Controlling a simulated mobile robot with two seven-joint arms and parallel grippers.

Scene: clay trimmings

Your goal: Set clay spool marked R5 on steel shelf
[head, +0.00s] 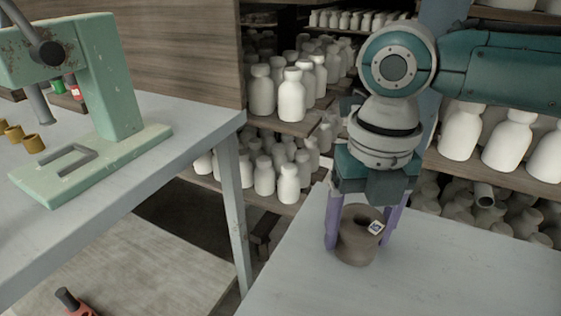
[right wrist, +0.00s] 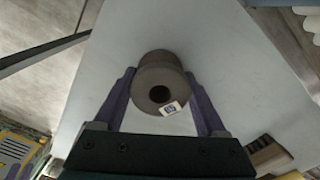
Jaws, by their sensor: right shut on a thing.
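The brown clay spool (head: 357,247) stands upright at the right table, with a hole in its top and a small white label with a dark blue mark; I cannot read the mark surely. In the right wrist view the spool (right wrist: 158,77) sits between the fingers. My right gripper (head: 360,232) reaches down from above and is shut on the spool, its purple fingers on either side. In the right wrist view the gripper (right wrist: 160,95) shows the same hold. I cannot tell whether the spool touches the tabletop. My left gripper is not in view.
The grey right table (head: 450,275) is otherwise clear. Shelves (head: 300,125) with many white bottles stand close behind. A left table (head: 200,120) bears a green press (head: 110,100) and several small brown pieces. A gap separates the tables; a red tool (head: 75,303) lies low at the front left.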

